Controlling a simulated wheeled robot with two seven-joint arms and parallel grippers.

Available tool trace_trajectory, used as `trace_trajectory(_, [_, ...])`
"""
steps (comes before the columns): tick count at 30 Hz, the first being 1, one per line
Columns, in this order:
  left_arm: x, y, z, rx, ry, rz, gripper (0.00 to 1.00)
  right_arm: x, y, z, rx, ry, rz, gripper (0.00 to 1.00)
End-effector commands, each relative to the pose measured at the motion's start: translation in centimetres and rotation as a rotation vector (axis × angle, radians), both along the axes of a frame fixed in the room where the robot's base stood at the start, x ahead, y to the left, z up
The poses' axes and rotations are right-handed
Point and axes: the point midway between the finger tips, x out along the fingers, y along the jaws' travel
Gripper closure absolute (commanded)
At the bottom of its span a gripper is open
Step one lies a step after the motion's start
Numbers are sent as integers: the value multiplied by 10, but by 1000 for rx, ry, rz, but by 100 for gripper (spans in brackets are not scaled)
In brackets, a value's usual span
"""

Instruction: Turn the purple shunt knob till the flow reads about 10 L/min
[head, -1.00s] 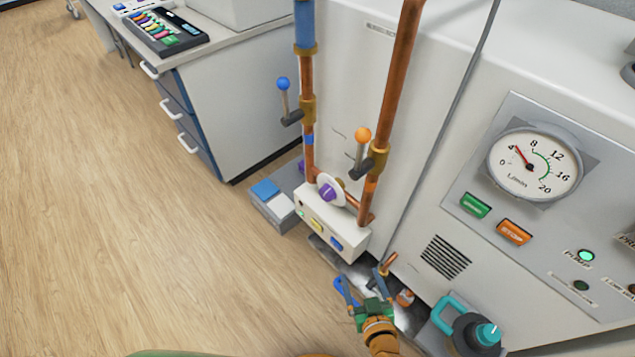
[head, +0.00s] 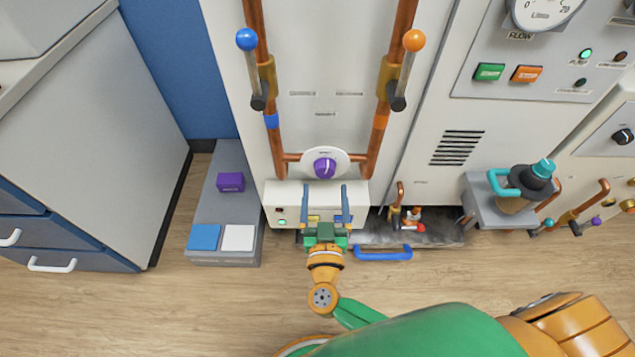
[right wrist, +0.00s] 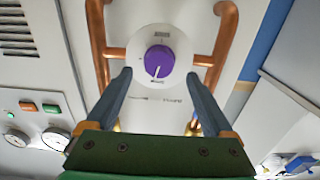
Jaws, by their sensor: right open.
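The purple shunt knob (head: 325,168) sits on a round white plate between two copper pipes on the cabinet front. In the right wrist view the knob (right wrist: 159,61) shows between my fingertips and beyond them, with a white pointer line facing down. My right gripper (head: 326,188) is open and empty, just below the knob in the head view, with its fingers toward it; it also shows in the right wrist view (right wrist: 172,82). I see no contact. The flow gauge (head: 542,8) is cut off at the top edge, and its needle is out of view. My left gripper is not in view.
Valve levers with a blue ball (head: 247,40) and an orange ball (head: 414,40) flank the knob above. A white box (head: 293,196) sits below it. A blue handle (head: 383,253) and a teal-handled jug (head: 515,185) are to the right. Floor at left front is clear.

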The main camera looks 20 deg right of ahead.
Motion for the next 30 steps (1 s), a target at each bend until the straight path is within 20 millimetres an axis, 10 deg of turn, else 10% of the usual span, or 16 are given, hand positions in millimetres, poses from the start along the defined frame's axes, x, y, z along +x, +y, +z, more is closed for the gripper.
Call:
trace_trajectory(15, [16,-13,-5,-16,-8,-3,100,44,-13,0,-1,0,2,14])
trace_trajectory(25, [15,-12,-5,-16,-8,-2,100,44,-13,0,-1,-1,2,99])
trace_trajectory(30, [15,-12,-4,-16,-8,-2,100,44,-13,0,9,-3,1,99])
